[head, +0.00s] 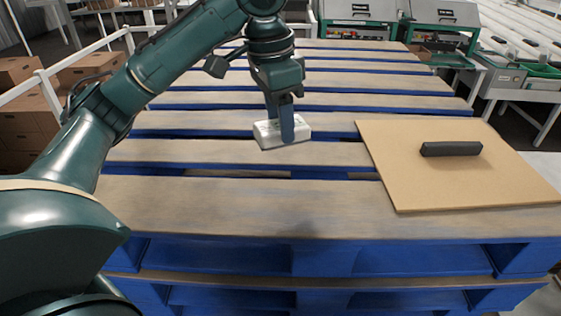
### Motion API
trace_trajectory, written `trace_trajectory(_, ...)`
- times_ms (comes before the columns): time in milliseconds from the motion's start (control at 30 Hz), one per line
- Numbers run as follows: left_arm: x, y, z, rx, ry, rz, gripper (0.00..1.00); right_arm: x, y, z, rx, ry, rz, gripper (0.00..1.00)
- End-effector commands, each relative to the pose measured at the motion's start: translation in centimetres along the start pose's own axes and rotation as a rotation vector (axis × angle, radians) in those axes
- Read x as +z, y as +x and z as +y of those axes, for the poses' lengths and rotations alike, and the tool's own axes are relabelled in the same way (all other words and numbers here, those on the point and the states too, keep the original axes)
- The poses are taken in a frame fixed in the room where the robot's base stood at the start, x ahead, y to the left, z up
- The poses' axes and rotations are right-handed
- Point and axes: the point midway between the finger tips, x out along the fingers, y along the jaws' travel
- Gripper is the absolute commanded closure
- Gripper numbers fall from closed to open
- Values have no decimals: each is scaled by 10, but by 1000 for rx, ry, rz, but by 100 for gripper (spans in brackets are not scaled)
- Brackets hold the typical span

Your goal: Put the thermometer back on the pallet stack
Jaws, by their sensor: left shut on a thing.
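My left gripper (287,130) points down over the middle of the pallet stack and is shut on a small white box-shaped thing, which I take to be the thermometer (266,134). A finger covers part of its front face. The pallet stack (210,215) has worn wooden slats on top and blue sides and fills the middle of the head view. I cannot tell whether the white thing touches the slats or hangs just above them. My right gripper is not in view.
A tan board (410,185) lies on the stack's right side with a black bar (451,148) on it. Cardboard boxes (25,125) and a white rail (55,85) stand at the left. Green machines (440,15) stand at the back. The front slats are clear.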

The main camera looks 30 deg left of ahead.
Motion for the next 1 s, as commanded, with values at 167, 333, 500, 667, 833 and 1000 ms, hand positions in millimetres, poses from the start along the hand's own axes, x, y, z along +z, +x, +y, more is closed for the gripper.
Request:
trace_trajectory(167,5,33,0,2,-1,-4,81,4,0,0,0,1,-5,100)
trace_trajectory(333,6,49,0,0,-1,-1,81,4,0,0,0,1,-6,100)
trace_trajectory(500,10,71,0,0,-1,-4,81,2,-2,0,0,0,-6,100)
trace_trajectory(667,10,86,0,0,0,0,81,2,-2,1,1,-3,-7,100)
trace_trajectory(833,10,86,0,0,0,1,81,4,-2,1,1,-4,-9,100)
trace_trajectory(1000,11,89,0,0,0,0,81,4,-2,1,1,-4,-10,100)
